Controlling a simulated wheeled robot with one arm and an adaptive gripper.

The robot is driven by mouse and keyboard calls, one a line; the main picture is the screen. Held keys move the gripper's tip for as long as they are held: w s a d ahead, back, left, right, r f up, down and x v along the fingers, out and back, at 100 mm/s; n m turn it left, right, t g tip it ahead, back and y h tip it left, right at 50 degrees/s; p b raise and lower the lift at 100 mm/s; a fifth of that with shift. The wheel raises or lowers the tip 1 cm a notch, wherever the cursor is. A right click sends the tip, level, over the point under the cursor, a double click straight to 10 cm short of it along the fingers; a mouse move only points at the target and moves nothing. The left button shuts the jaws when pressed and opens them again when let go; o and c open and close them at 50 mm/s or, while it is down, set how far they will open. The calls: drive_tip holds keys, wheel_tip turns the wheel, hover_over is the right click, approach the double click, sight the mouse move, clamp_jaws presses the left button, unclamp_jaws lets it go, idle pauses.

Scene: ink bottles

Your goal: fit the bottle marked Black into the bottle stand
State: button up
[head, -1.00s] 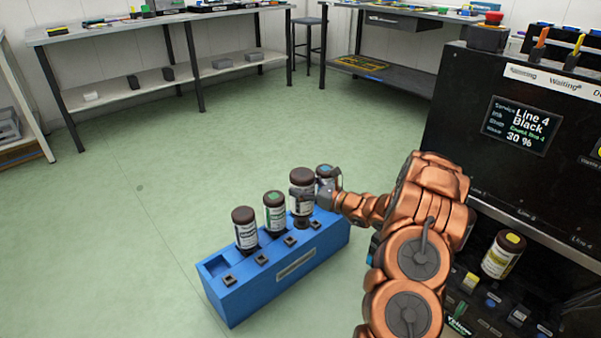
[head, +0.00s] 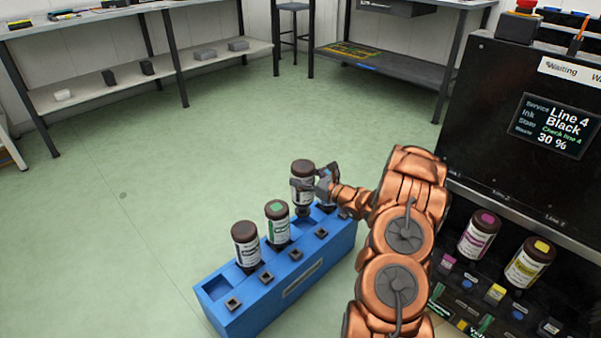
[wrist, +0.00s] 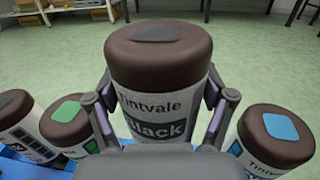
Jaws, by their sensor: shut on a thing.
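My gripper (head: 308,188) is shut on the Black bottle (head: 302,175), a white-labelled bottle with a dark brown top and a grey patch. In the wrist view, the Black bottle (wrist: 158,75) is upright between the fingers (wrist: 160,115), with "Tintvale" and "Black" readable. In the head view its dark lower end hangs above the blue bottle stand (head: 262,318), over the gap beside the green-marked bottle (head: 277,222). Another bottle (head: 245,245) stands to the left of that. A blue-marked bottle (wrist: 275,140) is on the right in the wrist view; my gripper mostly hides it in the head view.
The stand's leftmost place (head: 215,288) is empty. A dark machine (head: 490,110) at right reads "Line 4 Black" and holds a magenta-marked bottle (head: 479,236) and a yellow-marked bottle (head: 530,263). Benches (head: 200,68) line the back; the green floor between is clear.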

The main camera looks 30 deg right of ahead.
drive_tip(key=shift+s+d+f+b, duration=0.1)
drive_tip(key=shift+d+f+b, duration=0.1)
drive_tip(key=shift+f+b, duration=0.35)
drive_tip(key=shift+s+d+f+b, duration=0.1)
drive_tip(key=shift+d+f+b, duration=0.1)
drive_tip(key=shift+f, duration=0.55)
drive_tip(key=shift+f+b, duration=0.55)
drive_tip(key=shift+f, duration=0.35)
drive_tip(key=shift+a+f, duration=0.1)
drive_tip(key=shift+f, duration=0.05)
drive_tip(key=shift+p, duration=0.65)
drive_tip(key=shift+f, duration=2.05)
